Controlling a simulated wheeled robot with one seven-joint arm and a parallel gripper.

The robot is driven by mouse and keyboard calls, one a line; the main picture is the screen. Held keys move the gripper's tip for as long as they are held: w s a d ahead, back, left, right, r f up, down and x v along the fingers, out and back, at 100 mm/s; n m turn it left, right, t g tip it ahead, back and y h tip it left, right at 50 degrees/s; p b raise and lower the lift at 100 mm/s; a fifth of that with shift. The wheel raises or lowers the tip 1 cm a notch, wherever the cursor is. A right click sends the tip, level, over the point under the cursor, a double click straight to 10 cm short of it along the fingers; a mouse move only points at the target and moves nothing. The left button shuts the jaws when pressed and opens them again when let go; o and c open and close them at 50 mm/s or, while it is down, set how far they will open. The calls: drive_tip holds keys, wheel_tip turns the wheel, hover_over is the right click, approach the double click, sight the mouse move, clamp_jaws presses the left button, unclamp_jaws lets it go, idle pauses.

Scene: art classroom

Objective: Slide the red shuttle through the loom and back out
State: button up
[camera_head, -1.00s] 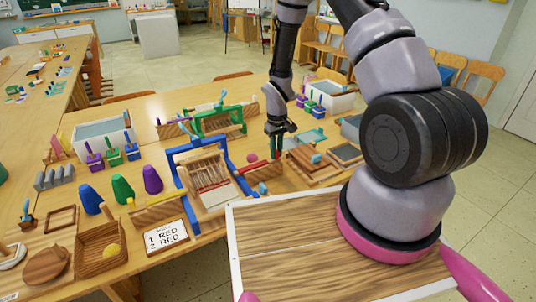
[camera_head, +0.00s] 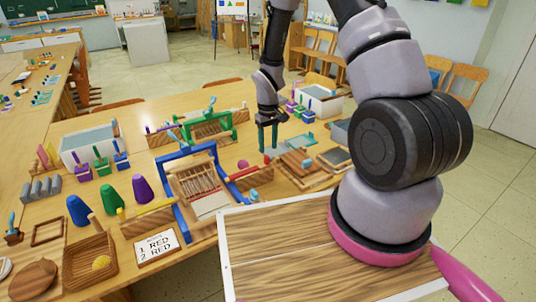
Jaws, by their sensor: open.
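The blue-framed loom (camera_head: 187,150) stands on the table left of centre, with red and white threads and a pale panel at its front. The red shuttle (camera_head: 243,172) lies at the loom's right side, by a wooden rail (camera_head: 256,178); whether its left end is inside the frame is too small to tell. My gripper (camera_head: 268,148) points down, open and empty, beyond and to the right of the shuttle. It appears apart from the shuttle.
A green-framed loom (camera_head: 207,122) stands behind the blue one. Wooden blocks and trays (camera_head: 302,170) crowd the table right of my gripper. Blue, green and purple cones (camera_head: 111,200) stand left of the loom.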

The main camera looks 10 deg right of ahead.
drive_tip(key=shift+r, duration=2.65)
drive_tip(key=s+d+r+m+t, duration=0.2)
drive_tip(key=s+r, duration=0.1)
drive_tip(key=r, duration=0.9)
drive_tip(key=s+d+r+m+t, duration=0.1)
drive_tip(key=s+d+r+m, duration=0.15)
drive_tip(key=r, duration=0.95)
drive_tip(key=s+r+m+t+y, duration=0.2)
drive_tip(key=s+r+m+t, duration=0.1)
drive_tip(key=s+r, duration=1)
drive_tip(key=s+t, duration=0.1)
drive_tip(key=s, duration=0.3)
drive_tip(key=shift+d+r, duration=0.2)
drive_tip(key=shift+w, duration=0.1)
